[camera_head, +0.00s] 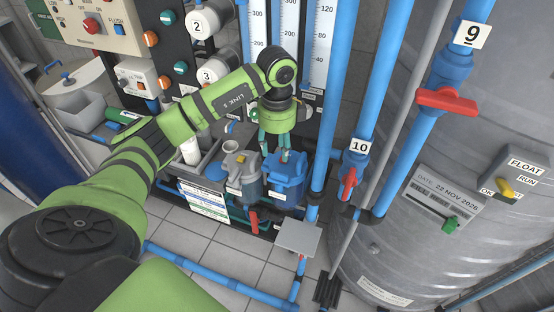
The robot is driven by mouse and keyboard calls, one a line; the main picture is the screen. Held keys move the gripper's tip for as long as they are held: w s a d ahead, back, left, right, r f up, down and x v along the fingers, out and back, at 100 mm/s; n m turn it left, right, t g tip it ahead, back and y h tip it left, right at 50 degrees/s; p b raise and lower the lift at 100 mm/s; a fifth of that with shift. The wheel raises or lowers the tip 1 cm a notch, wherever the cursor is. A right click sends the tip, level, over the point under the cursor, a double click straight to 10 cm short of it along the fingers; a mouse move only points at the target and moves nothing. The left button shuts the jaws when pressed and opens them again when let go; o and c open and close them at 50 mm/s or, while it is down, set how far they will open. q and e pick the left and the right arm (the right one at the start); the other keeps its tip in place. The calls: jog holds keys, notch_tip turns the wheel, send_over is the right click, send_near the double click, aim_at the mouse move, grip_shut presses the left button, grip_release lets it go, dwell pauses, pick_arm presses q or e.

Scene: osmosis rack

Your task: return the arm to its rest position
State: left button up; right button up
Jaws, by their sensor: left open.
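My left arm comes in from the lower left, green and black, and reaches across to the middle of the view. My left gripper (276,143) points down at the end of it, just above and behind a grey pump-like unit (241,175) and a blue one (287,180). Its teal fingers are apart, with nothing visible between them. The fingertips are partly hidden, and I cannot tell whether they touch the blue unit. My right gripper is not in view.
Blue vertical pipes with red-handled valves, such as the valve tagged 9 (447,99), stand to the right of the arm. A large grey tank (420,240) fills the right side. A control panel (104,24) is at the upper left. Tiled floor (215,258) shows below.

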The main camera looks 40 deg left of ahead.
pick_arm(q)
notch_tip(320, 180, up, 2)
jog(key=shift+r, duration=0.1)
dwell(0.6)
